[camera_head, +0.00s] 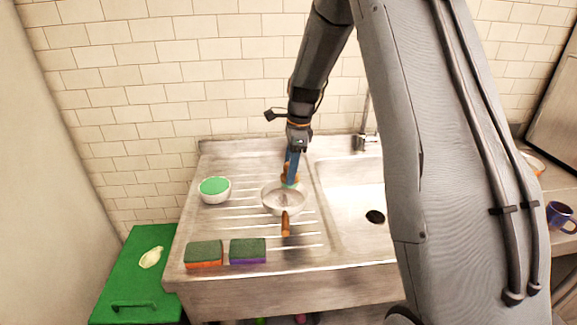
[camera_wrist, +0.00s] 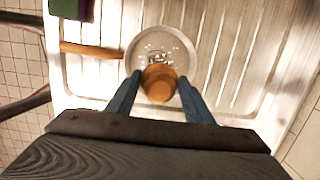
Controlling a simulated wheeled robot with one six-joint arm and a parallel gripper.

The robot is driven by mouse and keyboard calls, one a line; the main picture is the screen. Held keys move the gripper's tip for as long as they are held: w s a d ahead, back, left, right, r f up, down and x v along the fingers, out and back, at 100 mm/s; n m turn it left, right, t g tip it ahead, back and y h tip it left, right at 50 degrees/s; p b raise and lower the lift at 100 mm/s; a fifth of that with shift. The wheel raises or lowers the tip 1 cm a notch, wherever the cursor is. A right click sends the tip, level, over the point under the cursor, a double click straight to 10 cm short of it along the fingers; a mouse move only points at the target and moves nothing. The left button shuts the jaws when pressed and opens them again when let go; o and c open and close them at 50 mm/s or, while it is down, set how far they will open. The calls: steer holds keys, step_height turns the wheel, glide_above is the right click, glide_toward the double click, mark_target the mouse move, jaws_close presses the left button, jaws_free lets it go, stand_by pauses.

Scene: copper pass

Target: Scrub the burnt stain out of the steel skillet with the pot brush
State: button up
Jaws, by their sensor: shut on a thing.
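The steel skillet (camera_head: 270,202) sits on the ribbed drainboard with its wooden handle (camera_head: 285,226) toward the front. In the wrist view the skillet (camera_wrist: 184,52) shows a small dark patch and pale specks on its floor, just beyond the brush. My gripper (camera_head: 291,172) points down over the skillet's back part. It is shut on the pot brush, whose round wooden top (camera_wrist: 160,83) sits between the two blue fingers. Greenish bristles show below the fingers in the head view, at the skillet's back rim or inside it. Whether they touch the floor is hidden.
A white bowl with green contents (camera_head: 214,190) stands left of the skillet. Two sponges, orange (camera_head: 204,255) and purple (camera_head: 248,251), lie at the front left. The sink basin (camera_head: 345,205) is right. A green bin (camera_head: 135,280) stands lower left. A mug (camera_head: 560,217) stands far right.

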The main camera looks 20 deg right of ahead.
step_height(320, 180, down, 7)
steer(key=b, duration=0.4)
steer(key=shift+r, duration=0.2)
steer(key=shift+a+f, duration=0.15)
steer(key=shift+a, duration=0.1)
steer(key=shift+c, duration=0.2)
steer(key=shift+w+a+f+b, duration=0.1)
steer(key=shift+w+a+b, duration=0.15)
steer(key=shift+a, duration=0.5)
steer(key=shift+w+a+f+b, duration=0.1)
steer(key=shift+w+a+b, duration=0.15)
steer(key=shift+a, duration=0.5)
steer(key=shift+c, duration=0.2)
steer(key=shift+a+b, duration=0.1)
steer(key=shift+b, duration=0.35)
steer(key=shift+s+d+r+p, duration=0.15)
steer(key=shift+d+p, duration=0.15)
steer(key=shift+d, duration=0.35)
steer(key=shift+s+d+p, duration=0.2)
steer(key=shift+d+p, duration=0.05)
steer(key=shift+d, duration=0.35)
steer(key=shift+s+d+r+p, duration=0.15)
steer(key=shift+d+p, duration=0.15)
steer(key=shift+d, duration=0.35)
steer(key=shift+a+r+p, duration=0.1)
steer(key=shift+r+p, duration=2.3)
steer(key=shift+r, duration=1.5)
